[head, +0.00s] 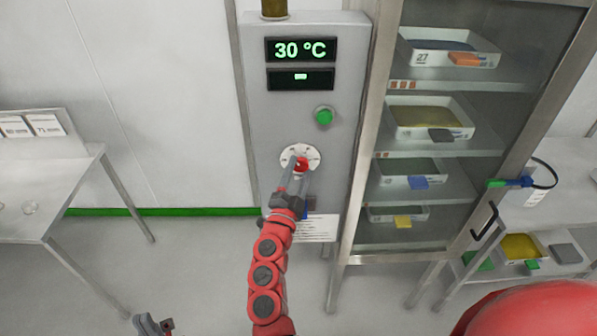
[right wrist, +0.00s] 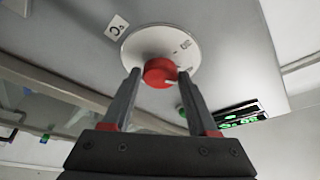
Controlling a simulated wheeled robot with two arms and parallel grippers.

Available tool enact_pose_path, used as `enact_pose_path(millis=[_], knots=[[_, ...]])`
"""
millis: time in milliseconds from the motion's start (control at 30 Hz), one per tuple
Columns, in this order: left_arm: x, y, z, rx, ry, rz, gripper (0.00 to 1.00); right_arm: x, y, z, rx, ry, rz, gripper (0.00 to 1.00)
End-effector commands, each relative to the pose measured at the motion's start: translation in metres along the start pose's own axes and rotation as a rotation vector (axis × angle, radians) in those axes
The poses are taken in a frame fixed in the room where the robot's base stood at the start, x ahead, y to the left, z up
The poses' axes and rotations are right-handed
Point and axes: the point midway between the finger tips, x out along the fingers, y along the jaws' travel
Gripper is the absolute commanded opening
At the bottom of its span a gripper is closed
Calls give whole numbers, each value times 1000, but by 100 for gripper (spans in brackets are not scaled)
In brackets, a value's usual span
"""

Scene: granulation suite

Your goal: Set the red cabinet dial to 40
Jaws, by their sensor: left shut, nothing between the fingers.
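The red dial (head: 301,164) sits on a round white scale plate (head: 313,153) on the front of the grey cabinet (head: 352,60). The upper display (head: 301,50) reads 30 °C. My right gripper (head: 296,172) is at the dial, with one finger on each side of it. In the right wrist view the red knob (right wrist: 160,72) lies between the fingertips of my right gripper (right wrist: 160,78); whether they press on it I cannot tell. The scale marks are too small to read surely. My left gripper (head: 153,326) is low at the bottom left, shut and empty, far from the dial.
A green button (head: 324,116) is above the dial, and a lower display (head: 300,79) shows a short bar. A glass-fronted rack (head: 383,130) with trays stands close on the right. A steel table (head: 45,207) is on the left, with free floor between.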

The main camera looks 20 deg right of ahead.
Motion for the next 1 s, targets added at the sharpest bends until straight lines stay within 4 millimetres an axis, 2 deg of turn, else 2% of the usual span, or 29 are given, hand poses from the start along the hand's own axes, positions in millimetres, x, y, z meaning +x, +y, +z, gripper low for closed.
enact_pose_path(millis=[33, 100, 133, 400, 533, 667, 1000], knots=[[0, 0, 0, 0, 0, 0, 0, 0, 0, 0, 0, 0, 0, 70], [0, 0, 0, 0, 0, 0, 0, 0, 0, 0, 0, 0, 0, 83], [0, 0, 0, 0, 0, 0, 0, 0, 0, 0, 0, 0, 0, 84], [0, 0, 0, 0, 0, 0, 0, -1, 0, 0, 0, -1, 0, 84], [-5, 0, 1, 0, 0, 0, 0, -12, 1, 2, 2, -3, 0, 84], [-15, 1, 3, 0, 0, 0, 0, -37, 3, 4, 0, -5, -1, 84], [-40, 2, 7, 0, 0, 0, 0, -126, 3, 3, -1, -5, -2, 84]])
